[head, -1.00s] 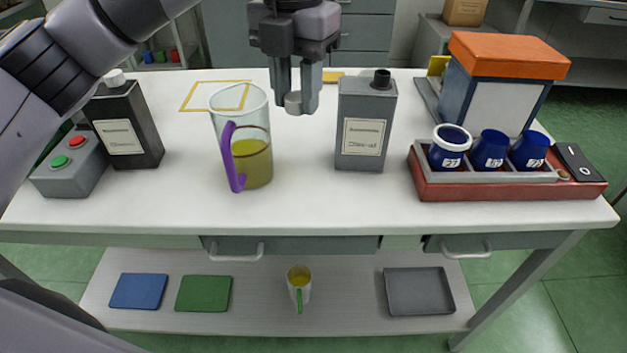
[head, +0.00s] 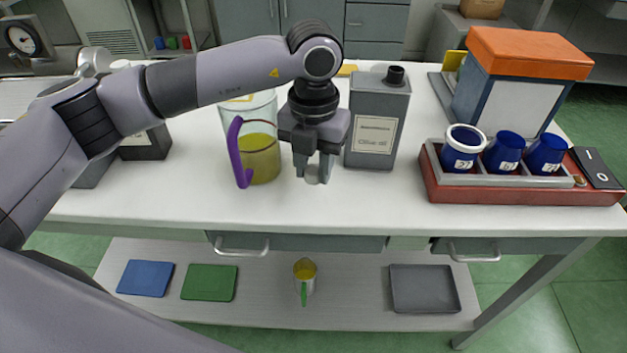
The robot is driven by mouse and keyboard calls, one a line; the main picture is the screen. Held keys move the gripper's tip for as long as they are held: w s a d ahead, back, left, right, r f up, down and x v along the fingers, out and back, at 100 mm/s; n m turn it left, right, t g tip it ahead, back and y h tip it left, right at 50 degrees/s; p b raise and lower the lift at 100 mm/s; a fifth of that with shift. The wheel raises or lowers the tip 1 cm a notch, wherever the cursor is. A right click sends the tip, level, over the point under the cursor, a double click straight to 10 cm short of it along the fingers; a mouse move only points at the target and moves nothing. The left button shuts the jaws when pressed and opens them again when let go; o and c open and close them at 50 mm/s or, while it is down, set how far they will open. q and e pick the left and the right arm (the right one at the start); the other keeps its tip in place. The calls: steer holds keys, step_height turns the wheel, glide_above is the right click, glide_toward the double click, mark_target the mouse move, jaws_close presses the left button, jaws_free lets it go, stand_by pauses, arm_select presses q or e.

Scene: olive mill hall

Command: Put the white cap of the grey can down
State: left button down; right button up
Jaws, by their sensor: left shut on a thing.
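The grey can (head: 376,128) stands upright on the white table with its dark neck bare. My left gripper (head: 314,172) is shut on a small whitish cap (head: 313,176) and points downward. It is in front of and to the left of the can, right of the jug. The cap is low, close to the tabletop, but I cannot tell whether it touches. The jaws partly hide the cap. My right gripper is not in view.
The glass jug (head: 260,160) with purple handle and yellow-green liquid stands close to the left of my gripper. A red rack (head: 520,192) with blue cups stands right. The table front (head: 330,208) is clear.

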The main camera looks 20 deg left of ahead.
mark_target(313, 197)
arm_select(q)
step_height(313, 197, down, 5)
steer(key=shift+r, duration=0.2)
steer(key=shift+f, duration=0.2)
steer(key=c, duration=0.8)
jaws_free()
steer(key=shift+r, duration=0.1)
